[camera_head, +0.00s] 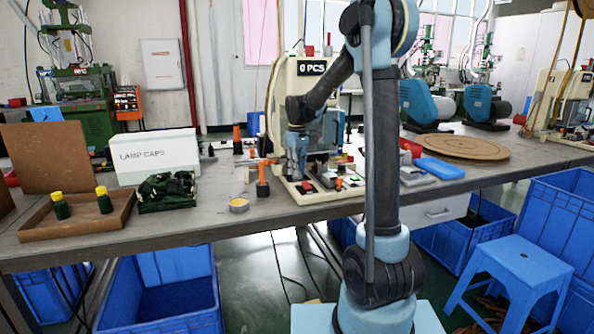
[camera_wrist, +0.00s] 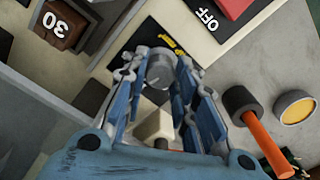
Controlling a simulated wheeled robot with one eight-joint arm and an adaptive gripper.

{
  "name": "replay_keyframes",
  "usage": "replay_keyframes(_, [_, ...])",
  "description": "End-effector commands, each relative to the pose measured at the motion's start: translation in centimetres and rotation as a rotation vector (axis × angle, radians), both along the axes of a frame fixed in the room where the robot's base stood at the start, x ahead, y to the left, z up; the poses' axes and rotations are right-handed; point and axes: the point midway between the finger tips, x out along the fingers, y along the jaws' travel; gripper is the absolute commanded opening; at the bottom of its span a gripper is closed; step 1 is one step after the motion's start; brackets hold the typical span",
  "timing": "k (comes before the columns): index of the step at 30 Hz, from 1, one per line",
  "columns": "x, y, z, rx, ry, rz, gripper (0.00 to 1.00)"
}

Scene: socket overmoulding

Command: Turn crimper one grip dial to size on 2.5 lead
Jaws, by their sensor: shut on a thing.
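The crimper (camera_head: 325,185) stands on the bench in the middle of the head view, with a "0 PCS" display on top. In the wrist view a round grey dial (camera_wrist: 159,70) sits on the machine's panel, next to a black plate with yellow lettering (camera_wrist: 177,50). My gripper (camera_wrist: 162,77) is shut on this dial, with one fingertip on each side of it. In the head view my gripper (camera_head: 297,158) reaches down at the machine's front left. The dial's size marks cannot be read, and the arm hides part of the crimper.
An orange-handled tool (camera_head: 262,182) and a yellow tin (camera_head: 238,205) stand left of the machine. A LAMP CAPS box (camera_head: 155,155) is further left.

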Motion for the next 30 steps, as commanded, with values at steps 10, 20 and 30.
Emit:
replay_keyframes(10, [0.16,-0.03,0.05,-0.001,-0.004,-0.326,0.02])
replay_keyframes(20, [0.19,-0.02,0.06,0.000,-0.003,-0.611,0.02])
replay_keyframes(30, [0.21,-0.02,0.07,0.000,-0.003,-0.791,0.02])
